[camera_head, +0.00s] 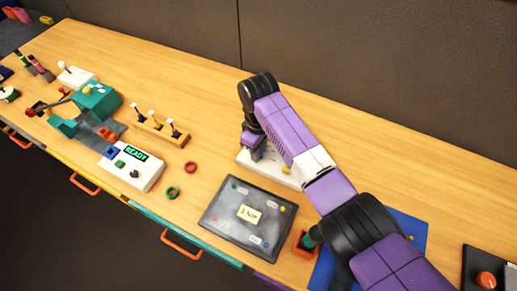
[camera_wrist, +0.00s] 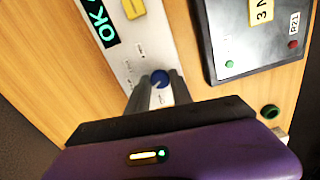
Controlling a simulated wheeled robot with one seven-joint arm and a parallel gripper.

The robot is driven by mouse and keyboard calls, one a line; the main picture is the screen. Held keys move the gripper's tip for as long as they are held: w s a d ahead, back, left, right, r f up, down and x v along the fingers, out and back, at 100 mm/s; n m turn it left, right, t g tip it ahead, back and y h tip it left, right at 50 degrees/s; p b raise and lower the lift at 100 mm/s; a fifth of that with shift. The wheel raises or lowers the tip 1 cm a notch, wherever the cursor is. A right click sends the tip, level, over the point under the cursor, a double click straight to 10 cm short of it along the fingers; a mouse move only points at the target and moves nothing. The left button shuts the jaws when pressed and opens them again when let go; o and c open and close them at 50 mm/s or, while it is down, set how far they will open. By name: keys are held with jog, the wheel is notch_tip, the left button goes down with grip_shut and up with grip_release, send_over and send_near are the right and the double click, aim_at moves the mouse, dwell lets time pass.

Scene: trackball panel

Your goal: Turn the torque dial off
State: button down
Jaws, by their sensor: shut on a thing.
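A white panel (camera_head: 285,172) lies on the wooden bench below my gripper (camera_head: 254,157); the gripper hides its left part and I cannot see the dial in the head view. In the wrist view the panel (camera_wrist: 141,55) carries a lit green "OK" display (camera_wrist: 101,20), a yellow part (camera_wrist: 133,8) and a small round blue dial (camera_wrist: 160,77). The two dark fingers of my gripper (camera_wrist: 160,88) point down at the dial and are shut on it, one on each side. The dial's setting is too small to read.
A dark tablet (camera_head: 215,222) with a yellow "3 Nm" card (camera_head: 250,214) lies in front of the panel. A white box with a "REACT" display (camera_head: 136,153), a red ring (camera_head: 191,167) and a green ring (camera_head: 173,193) are to the left. A wall stands behind.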

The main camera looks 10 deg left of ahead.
jog(key=n, duration=0.5)
jog(key=shift+n, duration=2.6)
jog(key=c, duration=1.1)
grip_release()
jog(key=shift+c, duration=0.2)
jog(key=shift+r+b, duration=0.65)
jog(key=shift+r, duration=3.3)
